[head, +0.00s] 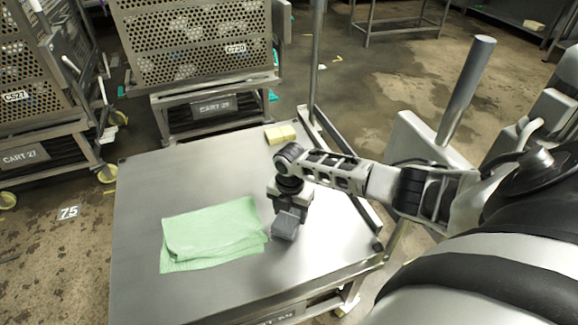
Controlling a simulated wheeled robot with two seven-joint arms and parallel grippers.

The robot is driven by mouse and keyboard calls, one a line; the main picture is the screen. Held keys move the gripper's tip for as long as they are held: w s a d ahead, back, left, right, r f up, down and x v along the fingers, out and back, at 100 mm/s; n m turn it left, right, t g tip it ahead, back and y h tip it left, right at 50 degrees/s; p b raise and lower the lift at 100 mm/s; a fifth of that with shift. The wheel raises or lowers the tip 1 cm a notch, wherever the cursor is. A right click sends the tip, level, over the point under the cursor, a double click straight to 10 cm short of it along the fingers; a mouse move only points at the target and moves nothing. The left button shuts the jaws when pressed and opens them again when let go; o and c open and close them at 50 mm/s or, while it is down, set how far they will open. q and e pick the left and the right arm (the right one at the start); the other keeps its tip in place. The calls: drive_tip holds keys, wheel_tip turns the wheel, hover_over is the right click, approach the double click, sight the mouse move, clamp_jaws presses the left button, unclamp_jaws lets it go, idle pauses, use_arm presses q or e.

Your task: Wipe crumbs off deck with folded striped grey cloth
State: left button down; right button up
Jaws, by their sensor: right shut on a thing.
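My right gripper (287,207) points down over the right part of the metal deck (150,180). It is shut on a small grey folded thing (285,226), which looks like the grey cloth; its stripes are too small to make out. The grey thing is at or just above the deck, close to the right edge of a green cloth (212,236); I cannot tell whether it touches the deck. The green cloth lies spread and loosely folded. I cannot make out crumbs on the deck. My left gripper is not in view.
A yellow sponge-like block (281,133) lies at the deck's far right corner, near an upright metal post (316,60). Perforated carts (197,50) stand behind and at the left (35,110). The deck's left and far parts are clear.

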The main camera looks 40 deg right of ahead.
drive_tip(key=shift+r+p, duration=1.6)
drive_tip(key=shift+r, duration=0.35)
